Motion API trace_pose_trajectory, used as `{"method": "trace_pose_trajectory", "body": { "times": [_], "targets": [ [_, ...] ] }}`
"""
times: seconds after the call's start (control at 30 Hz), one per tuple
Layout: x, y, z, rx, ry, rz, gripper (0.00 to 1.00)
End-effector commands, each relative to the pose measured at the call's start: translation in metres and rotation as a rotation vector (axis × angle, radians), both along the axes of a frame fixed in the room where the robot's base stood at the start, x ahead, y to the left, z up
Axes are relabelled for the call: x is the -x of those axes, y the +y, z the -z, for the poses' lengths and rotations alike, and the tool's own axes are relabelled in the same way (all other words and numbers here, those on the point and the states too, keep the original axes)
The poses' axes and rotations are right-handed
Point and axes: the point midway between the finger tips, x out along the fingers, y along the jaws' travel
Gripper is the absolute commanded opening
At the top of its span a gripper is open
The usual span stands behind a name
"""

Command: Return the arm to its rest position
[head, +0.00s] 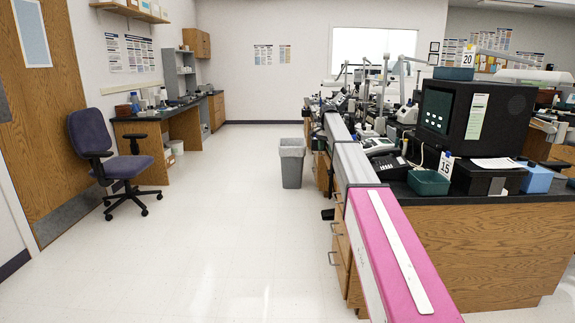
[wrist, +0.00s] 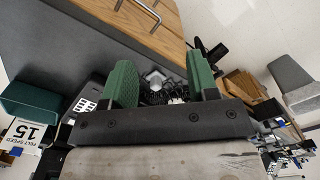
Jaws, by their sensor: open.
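My gripper (wrist: 168,85) shows in the wrist view, with two green finger pads held wide apart. It is open, and nothing is gripped between the pads. A black coiled cord and a small grey object show behind the gap, on or near the bench. The wrist view is turned and tilted over the bench area.
A bench with wooden sides (head: 490,250) carries a black monitor (head: 495,125), a green bin (head: 428,183) and a phone (head: 385,163). A grey trash can (head: 292,165) and office chair (head: 98,150) border open floor.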

Motion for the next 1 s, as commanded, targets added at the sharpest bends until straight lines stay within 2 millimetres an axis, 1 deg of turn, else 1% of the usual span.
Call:
{"method": "trace_pose_trajectory", "body": {
  "times": [0.03, 0.17, 0.27, 0.37, 0.47, 0.5, 0.57, 0.6, 0.67, 0.7, 0.77, 0.8, 0.87, 0.9, 0.97, 1.0],
  "targets": [
    [0.013, 0.0, 0.013, 0.0, 0.001, -0.011, 0.54],
    [0.038, 0.0, 0.041, -0.001, 0.002, -0.049, 0.54],
    [0.063, 0.001, 0.068, 0.0, 0.003, -0.085, 0.54],
    [0.097, 0.001, 0.102, 0.0, 0.004, -0.133, 0.54],
    [0.145, 0.001, 0.144, 0.0, 0.004, -0.197, 0.54],
    [0.167, 0.001, 0.162, 0.0, 0.004, -0.227, 0.54],
    [0.201, 0.002, 0.188, 0.0, 0.004, -0.272, 0.54],
    [0.224, 0.002, 0.204, 0.0, 0.004, -0.303, 0.54],
    [0.259, 0.002, 0.226, 0.0, 0.002, -0.351, 0.54],
    [0.282, 0.002, 0.241, 0.0, 0.004, -0.382, 0.54],
    [0.317, 0.002, 0.26, 0.0, 0.002, -0.429, 0.54],
    [0.341, 0.002, 0.271, 0.001, 0.002, -0.46, 0.54],
    [0.377, 0.003, 0.287, 0.0, 0.001, -0.507, 0.54],
    [0.401, 0.003, 0.297, 0.0, 0.002, -0.538, 0.54],
    [0.435, 0.003, 0.309, 0.0, 0.001, -0.583, 0.54],
    [0.455, 0.003, 0.315, 0.001, 0.0, -0.611, 0.54]
  ]
}}
